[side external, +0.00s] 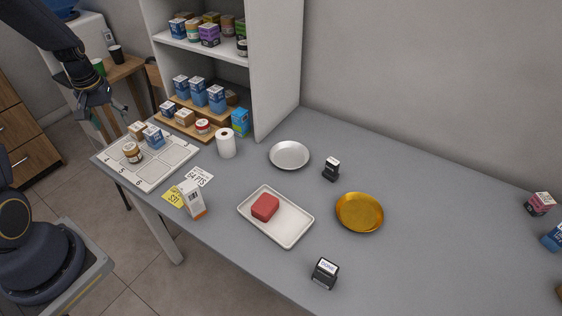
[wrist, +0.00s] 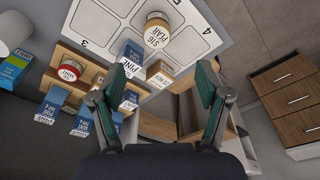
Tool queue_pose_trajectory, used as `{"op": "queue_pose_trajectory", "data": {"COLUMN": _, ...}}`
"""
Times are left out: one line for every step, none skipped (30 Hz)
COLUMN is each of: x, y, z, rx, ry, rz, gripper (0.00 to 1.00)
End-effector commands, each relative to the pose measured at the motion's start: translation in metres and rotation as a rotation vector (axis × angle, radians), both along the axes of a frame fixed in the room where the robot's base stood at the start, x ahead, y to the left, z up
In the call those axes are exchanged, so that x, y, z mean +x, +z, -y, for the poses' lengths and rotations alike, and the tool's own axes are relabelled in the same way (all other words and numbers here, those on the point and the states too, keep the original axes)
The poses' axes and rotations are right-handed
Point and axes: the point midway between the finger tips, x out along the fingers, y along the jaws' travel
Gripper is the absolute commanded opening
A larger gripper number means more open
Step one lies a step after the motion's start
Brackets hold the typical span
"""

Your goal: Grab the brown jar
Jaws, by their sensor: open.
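A small brown jar (side external: 132,153) with a white label stands upright on the white numbered tray (side external: 172,170) at the left end of the counter. The brown jar also shows at the top middle of the wrist view (wrist: 157,30), on a square of the tray (wrist: 97,24). My gripper (side external: 110,112) is open and empty, in the air up and left of the tray in the side view. In the wrist view its two green-padded fingers (wrist: 162,76) are spread wide, with the jar beyond them, apart from both.
A blue box (side external: 153,136) and a brown box (side external: 137,130) stand close to the jar. A stepped wooden rack (side external: 188,128) holds boxes and a red-labelled jar (side external: 202,127). A white roll (side external: 226,143) and tall shelf unit (side external: 272,70) stand nearby. Tray squares in front are empty.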

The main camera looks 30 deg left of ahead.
Motion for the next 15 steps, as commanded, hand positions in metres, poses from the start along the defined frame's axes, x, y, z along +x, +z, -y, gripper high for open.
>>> {"op": "queue_pose_trajectory", "data": {"x": 0.000, "y": -0.014, "z": -0.001, "rx": -0.005, "ry": 0.000, "rz": -0.006, "gripper": 0.75}}
{"op": "queue_pose_trajectory", "data": {"x": 0.001, "y": -0.021, "z": -0.001, "rx": -0.005, "ry": 0.000, "rz": -0.006, "gripper": 0.75}}
{"op": "queue_pose_trajectory", "data": {"x": 0.002, "y": -0.031, "z": -0.002, "rx": -0.004, "ry": -0.001, "rz": -0.006, "gripper": 0.75}}
{"op": "queue_pose_trajectory", "data": {"x": 0.003, "y": -0.038, "z": -0.003, "rx": -0.004, "ry": -0.001, "rz": -0.006, "gripper": 0.75}}
{"op": "queue_pose_trajectory", "data": {"x": 0.004, "y": -0.045, "z": -0.004, "rx": -0.005, "ry": -0.001, "rz": -0.005, "gripper": 0.75}}
{"op": "queue_pose_trajectory", "data": {"x": 0.005, "y": -0.053, "z": -0.005, "rx": -0.003, "ry": -0.001, "rz": -0.004, "gripper": 0.75}}
{"op": "queue_pose_trajectory", "data": {"x": 0.005, "y": -0.059, "z": -0.005, "rx": -0.004, "ry": -0.001, "rz": -0.004, "gripper": 0.75}}
{"op": "queue_pose_trajectory", "data": {"x": 0.006, "y": -0.064, "z": -0.006, "rx": -0.003, "ry": -0.001, "rz": -0.003, "gripper": 0.75}}
{"op": "queue_pose_trajectory", "data": {"x": 0.007, "y": -0.071, "z": -0.006, "rx": -0.003, "ry": -0.002, "rz": -0.004, "gripper": 0.75}}
{"op": "queue_pose_trajectory", "data": {"x": 0.008, "y": -0.075, "z": -0.007, "rx": -0.002, "ry": -0.002, "rz": -0.002, "gripper": 0.75}}
{"op": "queue_pose_trajectory", "data": {"x": 0.008, "y": -0.078, "z": -0.007, "rx": -0.002, "ry": -0.002, "rz": -0.002, "gripper": 0.75}}
{"op": "queue_pose_trajectory", "data": {"x": 0.009, "y": -0.081, "z": -0.008, "rx": -0.002, "ry": -0.002, "rz": -0.002, "gripper": 0.75}}
{"op": "queue_pose_trajectory", "data": {"x": 0.009, "y": -0.083, "z": -0.008, "rx": -0.001, "ry": -0.002, "rz": -0.002, "gripper": 0.75}}
{"op": "queue_pose_trajectory", "data": {"x": 0.009, "y": -0.085, "z": -0.008, "rx": 0.000, "ry": -0.002, "rz": -0.001, "gripper": 0.75}}
{"op": "queue_pose_trajectory", "data": {"x": 0.010, "y": -0.087, "z": -0.008, "rx": 0.000, "ry": -0.002, "rz": -0.001, "gripper": 0.75}}
